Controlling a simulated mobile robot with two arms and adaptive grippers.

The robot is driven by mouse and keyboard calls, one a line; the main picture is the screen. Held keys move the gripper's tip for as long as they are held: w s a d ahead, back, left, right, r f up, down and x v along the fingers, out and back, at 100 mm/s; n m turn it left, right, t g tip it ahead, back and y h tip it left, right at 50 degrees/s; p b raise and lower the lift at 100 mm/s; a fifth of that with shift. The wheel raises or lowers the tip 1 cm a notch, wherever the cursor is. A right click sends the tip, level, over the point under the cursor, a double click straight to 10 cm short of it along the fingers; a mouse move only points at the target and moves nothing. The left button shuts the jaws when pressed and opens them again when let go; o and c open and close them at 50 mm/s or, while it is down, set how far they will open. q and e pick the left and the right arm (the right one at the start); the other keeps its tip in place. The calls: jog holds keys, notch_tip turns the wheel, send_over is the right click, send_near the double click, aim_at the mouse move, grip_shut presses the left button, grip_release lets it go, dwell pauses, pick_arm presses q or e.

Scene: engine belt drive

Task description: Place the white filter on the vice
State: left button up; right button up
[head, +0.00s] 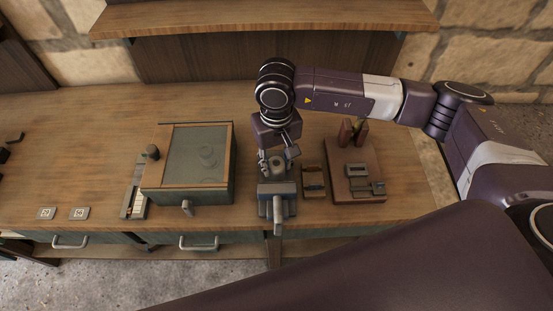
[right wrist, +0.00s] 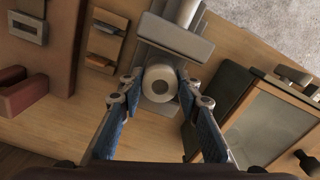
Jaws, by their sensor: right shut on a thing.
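The white filter (right wrist: 160,84) is a short white cylinder with a dark hole in its end. My right gripper (right wrist: 159,92) is shut on it, with a fingertip on each side. The grey vice (right wrist: 176,36) lies just beyond the filter in the right wrist view. In the head view the vice (head: 277,201) stands at the table's front edge, and my right gripper (head: 278,155) is above its back part. I cannot tell whether the filter touches the vice. My left gripper is not in view.
A box with a glass lid (head: 200,165) stands left of the vice. A small wooden rack (head: 313,182) and a brown block stand with metal parts (head: 357,188) are close on the right. The table's left part is mostly clear, with two small cards (head: 63,213).

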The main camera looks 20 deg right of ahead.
jog(key=shift+f, duration=0.15)
jog(key=shift+f+b, duration=0.15)
jog(key=shift+b, duration=0.2)
jog(key=o, duration=0.9)
